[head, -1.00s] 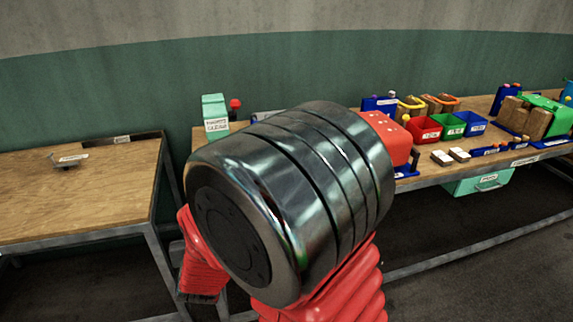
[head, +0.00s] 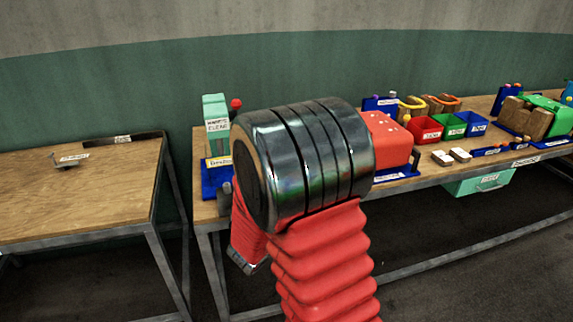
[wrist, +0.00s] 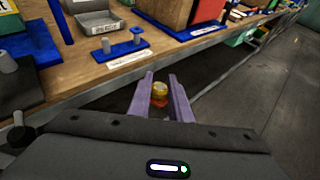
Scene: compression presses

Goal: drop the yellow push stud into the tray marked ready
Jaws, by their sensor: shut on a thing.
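The yellow push stud (wrist: 159,88) is between the purple fingers of my gripper (wrist: 161,79) in the wrist view. Its top is yellow and an orange-red part shows below it. My gripper is shut on it and appears beyond the bench's front edge, with dark floor behind. A grey open tray (wrist: 97,22) with a white label sits on the bench at upper left; I cannot read the label. In the head view my arm hides the gripper and the stud. I cannot tell which tray is marked ready.
A blue base with grey pegs (wrist: 120,46) stands near the wooden bench's front edge. Labelled red (head: 425,130), green (head: 452,126) and blue (head: 475,124) bins stand on the long bench. A separate, mostly bare table (head: 80,190) is at left.

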